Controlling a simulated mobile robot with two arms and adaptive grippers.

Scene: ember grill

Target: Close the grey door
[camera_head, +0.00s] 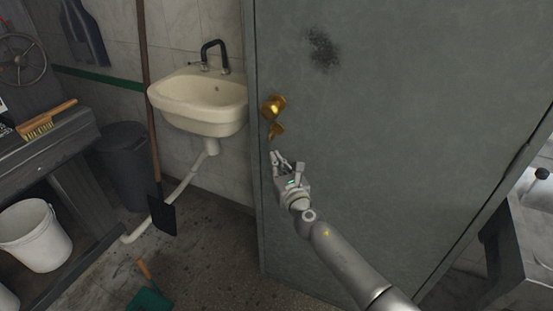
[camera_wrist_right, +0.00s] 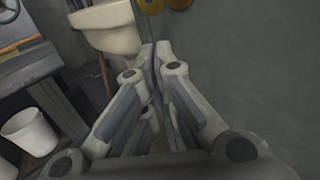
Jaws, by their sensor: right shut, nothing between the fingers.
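The grey door (camera_head: 400,110) fills the middle and right of the head view, with a dark smudge near its top. It stands open, swung into the room, and its free edge is at the left. A brass knob (camera_head: 274,107) sits near that edge, with a smaller brass piece (camera_head: 276,130) below it. My right gripper (camera_head: 281,160) is just below the brass pieces, in front of the door near its edge. Its fingers (camera_wrist_right: 162,62) are together and empty in the wrist view. I cannot tell whether it touches the door. My left gripper is not in view.
A cream sink (camera_head: 200,103) hangs on the wall left of the door. A long-handled shovel (camera_head: 161,212), a dark bin (camera_head: 125,165), a white bucket (camera_head: 36,236) and a workbench (camera_head: 50,145) stand further left. A green dustpan (camera_head: 150,299) lies on the floor.

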